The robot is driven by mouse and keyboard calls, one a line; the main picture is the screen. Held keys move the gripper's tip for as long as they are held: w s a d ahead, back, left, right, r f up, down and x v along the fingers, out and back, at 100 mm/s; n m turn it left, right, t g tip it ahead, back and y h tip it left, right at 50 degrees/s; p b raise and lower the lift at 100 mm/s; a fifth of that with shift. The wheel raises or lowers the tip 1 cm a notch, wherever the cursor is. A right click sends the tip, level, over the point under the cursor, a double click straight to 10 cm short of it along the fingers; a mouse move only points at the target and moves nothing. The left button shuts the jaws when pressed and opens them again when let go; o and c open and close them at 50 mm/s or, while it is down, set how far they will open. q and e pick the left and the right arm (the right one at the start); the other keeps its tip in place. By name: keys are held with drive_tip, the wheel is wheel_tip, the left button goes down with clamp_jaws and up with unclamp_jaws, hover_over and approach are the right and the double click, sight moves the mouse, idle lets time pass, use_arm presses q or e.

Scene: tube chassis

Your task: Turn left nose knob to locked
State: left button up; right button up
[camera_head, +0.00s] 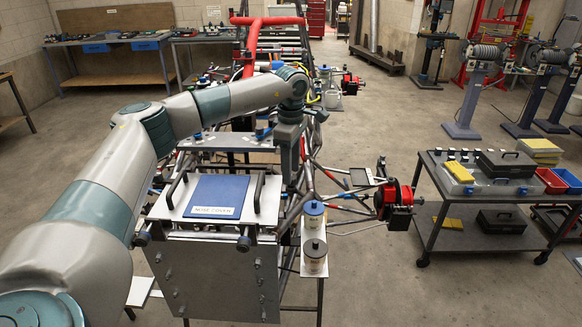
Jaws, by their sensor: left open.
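The nose cover (251,203) is a pale metal plate with a blue labelled panel (217,190) and two black handles, on top of a grey box. A dark left nose knob (142,239) sits at its front left corner. A similar right knob (244,243) sits at its front right corner. The knobs are too small to tell their turned state. My left arm reaches over the cover from the left. My left gripper (290,185) hangs down beyond the cover's right side, well away from the left knob, open, with nothing visible in it. My right gripper is out of view.
Two lidded canisters (314,256) stand on a narrow shelf right of the cover. The tube chassis (255,50) runs back behind it, with red hubs (392,200) at right. A tool cart (480,225) stands farther right. Open floor lies between.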

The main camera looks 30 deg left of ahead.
use_arm(q)
drive_tip(key=shift+f, duration=0.7)
drive_tip(key=c, duration=1.1)
drive_tip(key=shift+o, duration=0.2)
